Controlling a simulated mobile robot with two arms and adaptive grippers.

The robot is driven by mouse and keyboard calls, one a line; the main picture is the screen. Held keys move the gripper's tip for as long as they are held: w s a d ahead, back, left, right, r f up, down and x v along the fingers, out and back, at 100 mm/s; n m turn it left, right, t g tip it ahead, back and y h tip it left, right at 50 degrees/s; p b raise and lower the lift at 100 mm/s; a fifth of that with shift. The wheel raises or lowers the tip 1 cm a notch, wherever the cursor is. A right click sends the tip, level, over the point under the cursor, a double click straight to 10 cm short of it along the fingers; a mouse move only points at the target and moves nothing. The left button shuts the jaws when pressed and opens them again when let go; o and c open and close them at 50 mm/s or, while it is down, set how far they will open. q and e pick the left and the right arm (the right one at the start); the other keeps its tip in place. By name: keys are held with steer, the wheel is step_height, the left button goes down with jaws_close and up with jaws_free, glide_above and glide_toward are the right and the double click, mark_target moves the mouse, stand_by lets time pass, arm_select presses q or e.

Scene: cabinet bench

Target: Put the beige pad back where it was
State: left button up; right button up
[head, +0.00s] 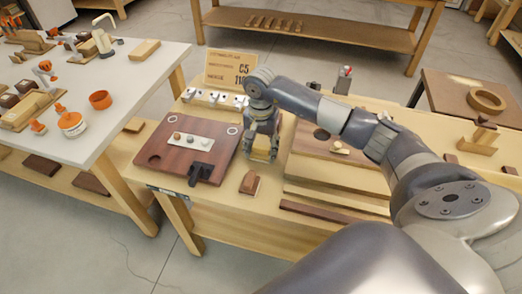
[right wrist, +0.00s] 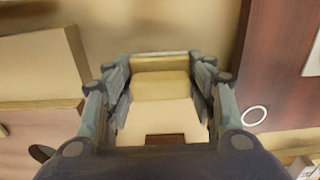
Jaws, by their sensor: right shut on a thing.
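My right gripper (head: 262,148) is over the wooden bench, just right of a dark red-brown board (head: 150,155). In the right wrist view its two fingers (right wrist: 160,92) are shut on a beige pad (right wrist: 160,86), which sits between the fingertips. In the head view the pad is mostly hidden by the fingers. A paler surface and a small dark brown piece show nearer the palm in the wrist view. I cannot tell whether the pad touches the bench. My left gripper is not in view.
The board carries a white strip (head: 191,140) with round pieces and a black block (head: 200,172). A small wooden block (head: 249,183) lies in front of my right gripper. Stacked planks (head: 335,190) lie to the right. A sign (head: 230,69) stands behind. A white table (head: 135,85) is at left.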

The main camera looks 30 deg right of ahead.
mark_target(261, 147)
steer(key=o, duration=0.6)
steer(key=shift+f, duration=0.1)
steer(key=o, duration=0.4)
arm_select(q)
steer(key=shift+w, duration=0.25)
arm_select(e)
steer(key=shift+r, duration=0.2)
arm_select(q)
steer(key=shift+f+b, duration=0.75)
steer(key=shift+b, duration=0.15)
arm_select(e)
step_height(261, 147, up, 12)
